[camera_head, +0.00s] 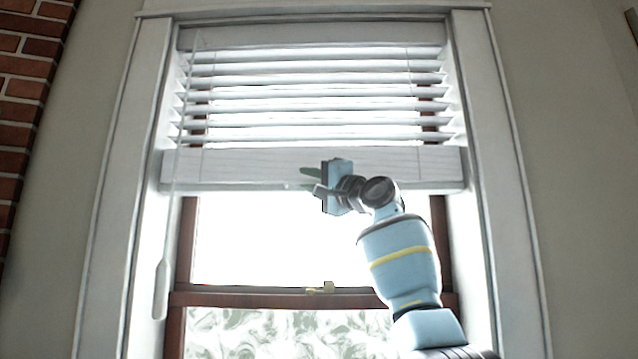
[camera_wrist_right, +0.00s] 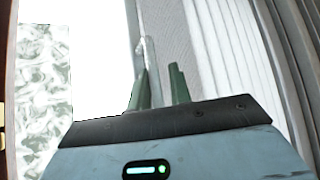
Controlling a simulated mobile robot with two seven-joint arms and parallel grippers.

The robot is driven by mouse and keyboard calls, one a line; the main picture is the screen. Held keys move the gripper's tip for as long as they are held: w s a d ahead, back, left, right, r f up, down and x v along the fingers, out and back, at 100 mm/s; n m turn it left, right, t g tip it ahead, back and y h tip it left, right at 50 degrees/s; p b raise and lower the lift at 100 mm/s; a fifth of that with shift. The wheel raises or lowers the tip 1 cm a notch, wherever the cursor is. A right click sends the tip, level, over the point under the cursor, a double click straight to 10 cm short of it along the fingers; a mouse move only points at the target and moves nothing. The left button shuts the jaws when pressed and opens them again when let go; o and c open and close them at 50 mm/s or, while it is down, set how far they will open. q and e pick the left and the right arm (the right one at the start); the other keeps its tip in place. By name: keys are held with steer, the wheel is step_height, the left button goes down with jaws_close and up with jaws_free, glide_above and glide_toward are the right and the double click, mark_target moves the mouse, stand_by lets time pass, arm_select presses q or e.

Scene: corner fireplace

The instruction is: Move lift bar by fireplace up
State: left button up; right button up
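The lift bar (camera_head: 235,168) is the wide white bottom rail of the window blind, hanging level below the raised slats. In the right wrist view its pale grained face (camera_wrist_right: 188,40) runs away from my gripper. My right gripper (camera_head: 308,182) is at the bar's lower edge, right of the middle. Its green fingers (camera_wrist_right: 158,88) stand apart, one on each side of the bar's thin lower lip, which shows between them. I cannot tell whether they touch it. My left gripper is not in view.
White slats (camera_head: 310,95) are stacked above the bar. A pull cord with a white tassel (camera_head: 161,290) hangs at the left. The brown window sash (camera_head: 250,298) has a latch (camera_head: 322,288). White trim (camera_head: 505,180) and a brick wall (camera_head: 25,80) flank the window.

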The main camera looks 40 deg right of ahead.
steer(key=v, duration=0.7)
steer(key=shift+s+d, duration=0.2)
steer(key=shift+s, duration=0.1)
stand_by(0.5)
steer(key=shift+f, duration=0.1)
